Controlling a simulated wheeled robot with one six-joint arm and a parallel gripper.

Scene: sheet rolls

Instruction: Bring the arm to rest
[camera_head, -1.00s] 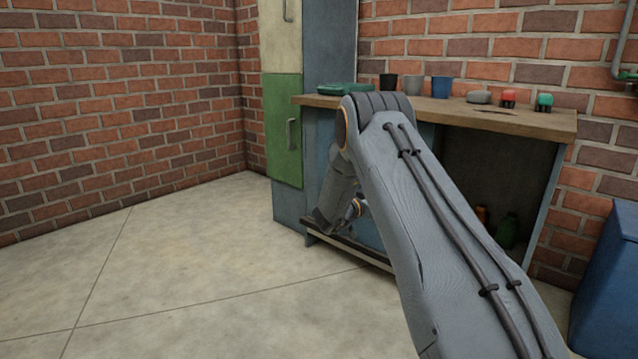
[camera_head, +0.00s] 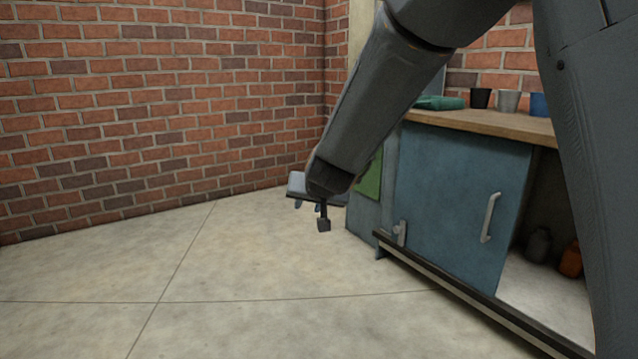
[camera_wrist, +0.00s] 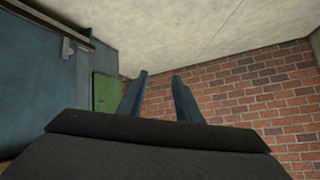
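My gripper (camera_wrist: 159,77) shows in the wrist view with its two blue-grey fingers apart and nothing between them. In the head view, my gripper (camera_head: 308,206) is small and partly hidden by my wrist. It hangs in front of the floor and brick wall, left of the workbench in the picture. My arm is bent: the upper part rises at the right and the forearm slopes down to the left. I see no object held.
A workbench with a wooden top (camera_head: 480,121) and blue sliding door (camera_head: 455,205) stands at the right. Several cups, including a black cup (camera_head: 480,98), and a green item (camera_head: 440,102) are on it. Floor at left is clear.

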